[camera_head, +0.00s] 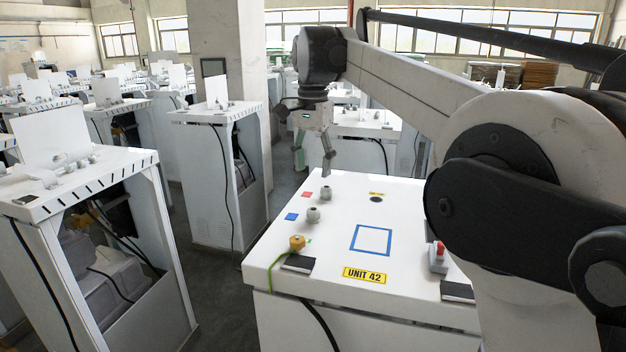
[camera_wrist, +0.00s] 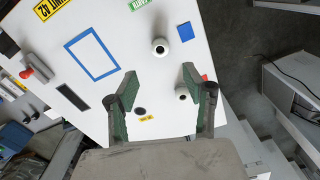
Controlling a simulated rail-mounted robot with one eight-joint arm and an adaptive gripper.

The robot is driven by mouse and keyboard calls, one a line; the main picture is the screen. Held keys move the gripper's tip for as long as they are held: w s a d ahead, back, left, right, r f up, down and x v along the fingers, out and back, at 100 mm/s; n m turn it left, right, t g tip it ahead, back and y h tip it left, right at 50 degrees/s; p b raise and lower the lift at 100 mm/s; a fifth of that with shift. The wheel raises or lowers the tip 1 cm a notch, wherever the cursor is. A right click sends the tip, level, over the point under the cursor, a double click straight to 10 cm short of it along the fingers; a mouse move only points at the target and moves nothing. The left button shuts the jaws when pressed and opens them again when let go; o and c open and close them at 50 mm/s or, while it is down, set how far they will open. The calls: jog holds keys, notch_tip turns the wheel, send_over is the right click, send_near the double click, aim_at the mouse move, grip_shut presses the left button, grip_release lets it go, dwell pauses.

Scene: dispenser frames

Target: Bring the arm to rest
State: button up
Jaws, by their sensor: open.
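My arm reaches from the right of the head view over the white UNIT 42 cabinet (camera_head: 400,215). My gripper (camera_head: 314,158) hangs downward above the cabinet's far left part. In the wrist view my gripper (camera_wrist: 158,95) is open, its two green-padded fingers wide apart with nothing held between them. The white cabinet top (camera_wrist: 130,25) lies below the fingers. One grey-white knob (camera_wrist: 182,93) shows between the fingers near the right one, and another knob (camera_wrist: 160,46) lies beyond the fingertips. No contact between gripper and cabinet is visible.
The top bears a blue square outline (camera_head: 371,240), a blue patch (camera_head: 291,217), a red patch (camera_head: 308,195), a yellow-capped fitting (camera_head: 297,242) and a red-topped switch (camera_head: 438,256). Similar cabinets (camera_head: 220,115) stand to the left and behind. Much of the top is bare.

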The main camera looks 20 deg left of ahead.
jog(key=shift+r, duration=0.35)
jog(key=s+d+f+n+t+y+b, duration=0.15)
jog(key=s+d, duration=0.35)
jog(key=d, duration=0.7)
jog(key=s+d+f+t+h+b, duration=0.15)
jog(key=s+d, duration=0.35)
jog(key=d, duration=0.8)
jog(key=s+d+f+n+t+b, duration=0.1)
jog(key=s+d+f+t, duration=0.3)
jog(key=s+d+f, duration=1.2)
jog(key=s+f+b, duration=0.1)
jog(key=s+f, duration=0.2)
jog(key=s, duration=0.1)
jog(key=shift+s+d, duration=0.2)
jog(key=shift+s, duration=0.1)
jog(key=shift+n, duration=0.25)
